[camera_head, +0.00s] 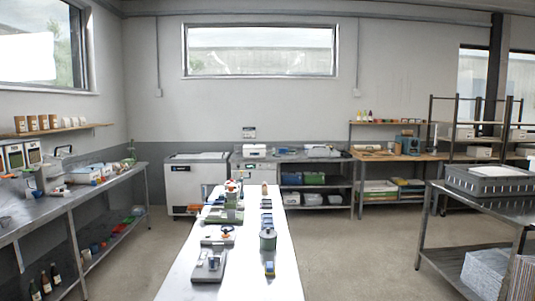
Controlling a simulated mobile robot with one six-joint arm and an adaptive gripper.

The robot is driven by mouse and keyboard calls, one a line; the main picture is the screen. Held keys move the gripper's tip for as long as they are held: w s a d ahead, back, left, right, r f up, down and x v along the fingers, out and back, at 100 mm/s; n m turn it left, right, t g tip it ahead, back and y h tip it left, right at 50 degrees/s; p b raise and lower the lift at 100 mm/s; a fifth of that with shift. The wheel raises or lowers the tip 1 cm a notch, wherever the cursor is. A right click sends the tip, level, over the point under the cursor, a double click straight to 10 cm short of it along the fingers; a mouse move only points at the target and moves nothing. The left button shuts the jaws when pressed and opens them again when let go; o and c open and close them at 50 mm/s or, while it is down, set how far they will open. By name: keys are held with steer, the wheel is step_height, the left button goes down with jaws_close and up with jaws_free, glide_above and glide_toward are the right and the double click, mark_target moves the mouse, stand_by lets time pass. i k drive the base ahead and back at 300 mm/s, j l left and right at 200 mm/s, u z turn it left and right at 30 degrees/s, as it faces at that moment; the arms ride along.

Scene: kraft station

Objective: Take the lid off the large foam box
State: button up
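I cannot tell for certain which thing is the large foam box. A large pale, speckled box (485,271) sits low at the right, on or under the lower shelf of the right table; its top looks flat, but I cannot make out a separate lid. A smaller white box (254,150) stands on the back counter and looks closed. My gripper is not in view.
A long white table (177,281) with tools and devices runs down the middle. A steel bench (35,222) lines the left wall. A white chest (184,187) stands at the back. A grey crate (487,182) sits on the right table. The floor (350,265) between the middle and right tables is clear.

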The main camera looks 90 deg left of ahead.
mark_target(247, 154)
steer(key=i+j+u, duration=0.5)
steer(key=j, duration=0.2)
steer(key=i+j+u, duration=1)
steer(key=i+u, duration=0.35)
steer(key=i, duration=0.2)
steer(key=i+u, duration=0.45)
steer(key=i+l+u, duration=0.25)
steer(key=i+u, duration=0.2)
steer(key=i, duration=0.25)
steer(key=i+u, duration=0.25)
steer(key=i, duration=3.8)
steer(key=i+j+u, duration=0.1)
steer(key=i+u, duration=0.2)
steer(key=i, duration=0.2)
steer(key=i+u, duration=0.3)
steer(key=i, duration=0.15)
steer(key=i+l+u, duration=0.2)
steer(key=i+u, duration=0.15)
steer(key=i, duration=0.15)
steer(key=i+l+u, duration=0.3)
steer(key=i, duration=0.15)
steer(key=i+j+z, duration=0.15)
steer(key=i, duration=0.25)
steer(key=i+j+z, duration=0.15)
steer(key=i, duration=0.25)
steer(key=i+j+z, duration=0.15)
steer(key=i+j, duration=0.15)
steer(key=i, duration=0.05)
